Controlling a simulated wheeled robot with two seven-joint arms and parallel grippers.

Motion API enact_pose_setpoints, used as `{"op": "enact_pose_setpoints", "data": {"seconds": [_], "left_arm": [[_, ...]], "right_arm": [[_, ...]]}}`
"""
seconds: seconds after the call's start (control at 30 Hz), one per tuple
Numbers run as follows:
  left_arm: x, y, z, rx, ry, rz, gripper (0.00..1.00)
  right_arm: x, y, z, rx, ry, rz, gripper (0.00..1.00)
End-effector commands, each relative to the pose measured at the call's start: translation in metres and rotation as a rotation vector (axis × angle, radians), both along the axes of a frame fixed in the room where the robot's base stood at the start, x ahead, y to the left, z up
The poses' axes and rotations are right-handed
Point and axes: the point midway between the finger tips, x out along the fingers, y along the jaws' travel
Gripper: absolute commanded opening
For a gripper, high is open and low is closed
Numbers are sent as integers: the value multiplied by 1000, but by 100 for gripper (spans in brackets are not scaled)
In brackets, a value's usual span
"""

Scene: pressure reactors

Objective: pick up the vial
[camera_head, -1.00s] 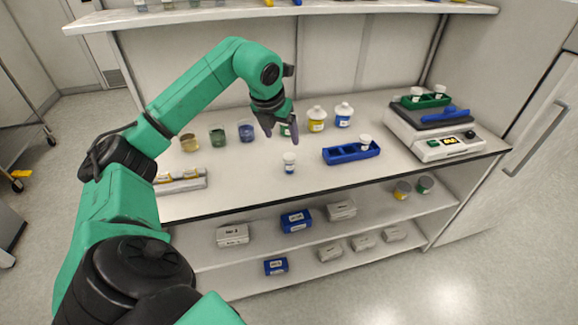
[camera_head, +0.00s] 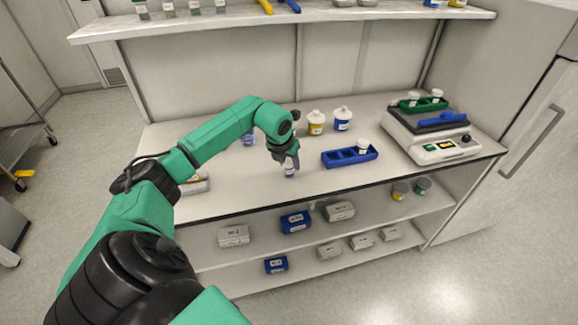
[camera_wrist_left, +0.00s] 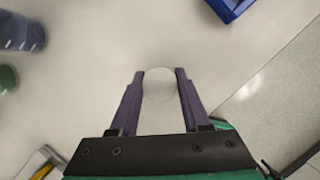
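The vial (camera_head: 289,172) stands upright on the white bench, with its label and lower part showing below my left gripper in the head view. Its round white cap (camera_wrist_left: 160,82) sits between the two purple fingers in the left wrist view. My left gripper (camera_head: 289,163) points down over the vial. Its fingers lie against both sides of the cap, with no clear gap, so it looks shut on the vial. The fingers hide the vial's upper part in the head view. My right gripper is not in view.
A blue rack (camera_head: 350,156) with a white-capped vial stands right of the gripper. Yellow (camera_head: 316,124) and blue (camera_head: 342,119) jars stand behind. A balance (camera_head: 432,140) holding a green rack is at the right. A shelf (camera_head: 330,12) overhangs the back.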

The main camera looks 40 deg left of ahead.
Motion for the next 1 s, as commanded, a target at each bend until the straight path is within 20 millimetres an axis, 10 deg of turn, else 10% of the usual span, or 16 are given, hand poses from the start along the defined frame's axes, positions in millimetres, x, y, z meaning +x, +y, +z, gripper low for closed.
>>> {"op": "enact_pose_setpoints", "data": {"seconds": [0.57, 1.0], "left_arm": [[1, 0, 17, 1, -5, 0, 0], [1, 0, 166, -1, -8, 1, 0]], "right_arm": [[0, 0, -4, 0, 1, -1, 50], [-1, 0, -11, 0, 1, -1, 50]]}}
